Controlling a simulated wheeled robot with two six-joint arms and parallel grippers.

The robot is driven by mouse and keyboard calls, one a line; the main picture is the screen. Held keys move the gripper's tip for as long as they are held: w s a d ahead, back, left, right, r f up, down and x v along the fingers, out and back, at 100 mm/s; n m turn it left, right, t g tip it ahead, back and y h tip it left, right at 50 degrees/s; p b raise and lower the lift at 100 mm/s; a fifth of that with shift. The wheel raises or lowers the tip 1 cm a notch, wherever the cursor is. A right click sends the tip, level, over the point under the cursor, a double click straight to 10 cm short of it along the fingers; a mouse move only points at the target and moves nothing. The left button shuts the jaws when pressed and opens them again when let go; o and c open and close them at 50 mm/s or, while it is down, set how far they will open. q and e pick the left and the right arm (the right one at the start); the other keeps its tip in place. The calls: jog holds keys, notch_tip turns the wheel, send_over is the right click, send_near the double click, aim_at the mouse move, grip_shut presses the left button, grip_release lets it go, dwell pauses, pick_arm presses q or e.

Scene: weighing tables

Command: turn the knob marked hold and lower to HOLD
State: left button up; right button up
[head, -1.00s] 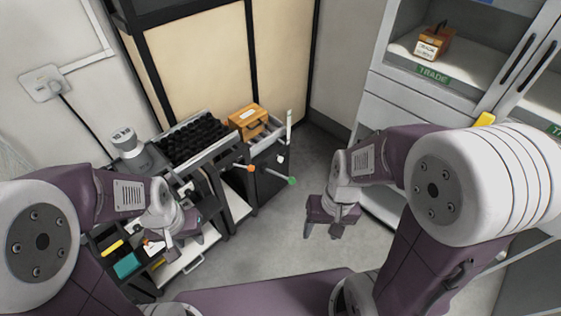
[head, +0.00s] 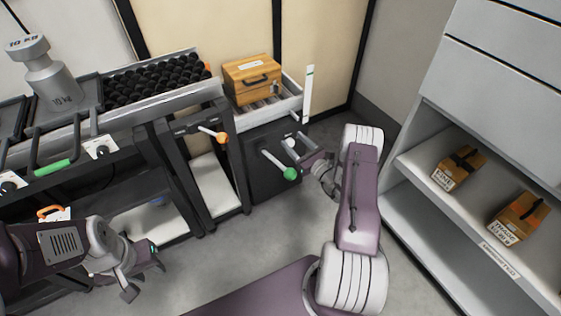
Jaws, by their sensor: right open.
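A small pale knob (head: 291,137) shows on the dark cabinet (head: 262,150) at the centre; its marking is too small to read. My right gripper (head: 301,152) is open at the cabinet's right side, close to this pale knob and the green-tipped lever (head: 289,173). Whether it touches either is unclear. Two black knobs on white plates sit on the left bench front, one at the left edge (head: 8,182) and one further right (head: 100,148). Their labels and settings are unreadable. My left gripper (head: 145,278) is low at the left, empty, its fingers apparently apart.
An orange-tipped lever (head: 221,137) sticks out from the middle frame. A wooden box (head: 252,80) stands on the cabinet's tray. A large 10 KG weight (head: 52,80) and a rack of black weights (head: 158,80) are on the left. Shelves with wooden boxes (head: 459,168) stand right. Floor between is clear.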

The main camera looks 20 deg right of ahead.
jog(key=m+h+b, duration=0.2)
jog(key=b, duration=0.1)
send_near(291, 145)
jog(key=w+b, duration=0.4)
jog(key=w, duration=0.5)
jog(key=shift+a+r+b, duration=0.1)
jog(key=shift+a+b, duration=0.1)
jog(key=shift+b, duration=0.15)
pick_arm(q)
notch_tip(291, 145, down, 10)
jog(key=shift+a+f, duration=0.15)
jog(key=shift+f, duration=0.05)
pick_arm(e)
grip_shut()
